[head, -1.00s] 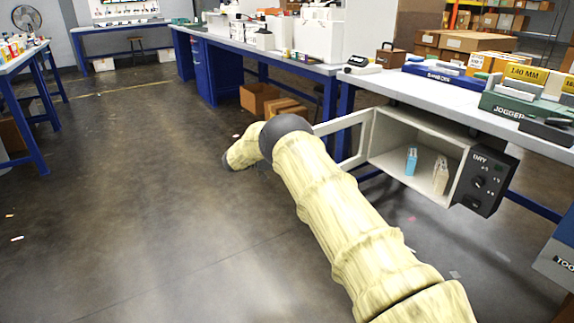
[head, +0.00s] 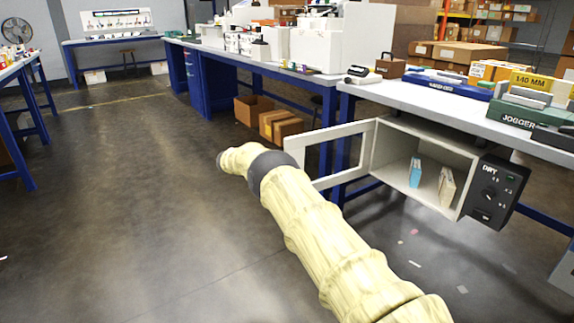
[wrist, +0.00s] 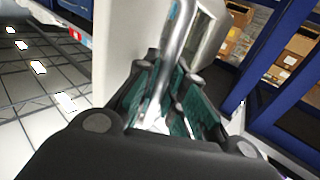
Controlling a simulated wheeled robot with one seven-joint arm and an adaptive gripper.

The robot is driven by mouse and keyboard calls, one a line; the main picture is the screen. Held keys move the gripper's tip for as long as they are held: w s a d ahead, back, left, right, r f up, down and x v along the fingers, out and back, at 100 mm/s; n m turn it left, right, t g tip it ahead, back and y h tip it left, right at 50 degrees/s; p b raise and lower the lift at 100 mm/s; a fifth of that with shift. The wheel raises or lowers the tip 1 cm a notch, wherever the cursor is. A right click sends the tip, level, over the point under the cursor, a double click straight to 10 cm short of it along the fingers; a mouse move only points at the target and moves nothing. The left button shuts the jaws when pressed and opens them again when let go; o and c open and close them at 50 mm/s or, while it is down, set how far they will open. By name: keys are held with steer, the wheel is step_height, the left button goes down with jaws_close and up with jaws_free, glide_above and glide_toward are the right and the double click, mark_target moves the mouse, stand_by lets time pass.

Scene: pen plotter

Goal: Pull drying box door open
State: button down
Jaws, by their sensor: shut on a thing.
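The drying box (head: 432,137) hangs under the workbench in the head view, its front open and its black DRY panel (head: 490,190) on the right. Its light framed door (head: 335,132) stands swung out to the left, with the far edge hidden behind my arm. A blue packet (head: 415,171) and a beige packet (head: 446,187) stand inside. In the wrist view my gripper (wrist: 165,108) is shut on the metal bar handle (wrist: 178,40), with its teal pads on either side of the bar. My fingers cannot be seen in the head view.
The workbench (head: 400,95) runs above the box, with blue legs near the door. Cardboard boxes (head: 277,124) sit on the floor beyond the door. The floor (head: 130,200) to the left is clear.

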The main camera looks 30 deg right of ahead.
steer(key=shift+d, duration=0.25)
steer(key=c, duration=1.5)
jaws_free()
steer(key=shift+s+d, duration=0.1)
steer(key=shift+a, duration=0.3)
steer(key=shift+d, duration=0.1)
